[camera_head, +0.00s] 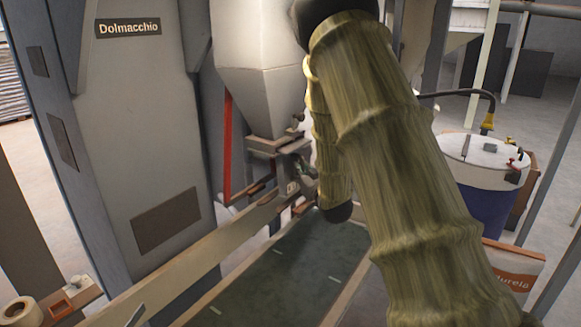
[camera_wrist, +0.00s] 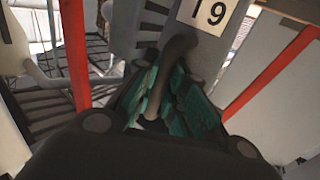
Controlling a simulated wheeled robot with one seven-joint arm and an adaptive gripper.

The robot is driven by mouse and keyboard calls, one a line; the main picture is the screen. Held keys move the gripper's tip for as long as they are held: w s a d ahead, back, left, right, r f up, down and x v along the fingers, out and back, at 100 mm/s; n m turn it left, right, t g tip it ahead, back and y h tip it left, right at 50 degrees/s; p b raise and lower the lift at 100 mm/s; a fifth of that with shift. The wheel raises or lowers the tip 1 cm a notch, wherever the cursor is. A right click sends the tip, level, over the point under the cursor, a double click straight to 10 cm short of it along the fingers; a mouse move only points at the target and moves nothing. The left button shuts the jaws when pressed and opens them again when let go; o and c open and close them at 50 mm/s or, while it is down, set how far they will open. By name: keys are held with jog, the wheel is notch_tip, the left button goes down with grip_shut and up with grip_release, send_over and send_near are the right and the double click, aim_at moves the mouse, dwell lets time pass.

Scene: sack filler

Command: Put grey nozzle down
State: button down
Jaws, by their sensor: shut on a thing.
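My gripper (camera_wrist: 168,100) shows in the wrist view, with its teal-padded fingers closed around a dark grey, bent, tube-like piece. I take this piece to be the grey nozzle (camera_wrist: 178,52). Its upper end rises above the fingers, in front of a grey panel marked 19 (camera_wrist: 212,12). Its lower part lies between the pads and is partly hidden. I cannot tell whether it touches anything beyond the fingers. In the head view my sleeved arm covers much of the middle, and the gripper and nozzle cannot be made out clearly.
A pale hopper (camera_head: 262,85) stands behind my arm, with red posts (camera_head: 227,145) beside it. A dark conveyor belt (camera_head: 290,265) runs below, bordered by a beige rail (camera_head: 190,255). A blue drum with a white lid (camera_head: 487,155) stands right. A tall grey cabinet (camera_head: 125,130) stands left.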

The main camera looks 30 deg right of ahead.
aim_at(291, 168)
jog(key=w, duration=0.1)
jog(key=w+a+p, duration=0.1)
jog(key=w, duration=0.2)
jog(key=shift+w+a+r+p, duration=0.15)
jog(key=shift+a+r+p, duration=0.05)
jog(key=shift+a+p, duration=0.2)
jog(key=shift+d+f+p, duration=0.1)
jog(key=shift+f+p, duration=0.1)
jog(key=shift+p, duration=0.2)
jog(key=shift+f, duration=0.2)
jog(key=c, duration=1.5)
grip_release()
jog(key=shift+s, duration=0.2)
jog(key=shift+r, duration=0.15)
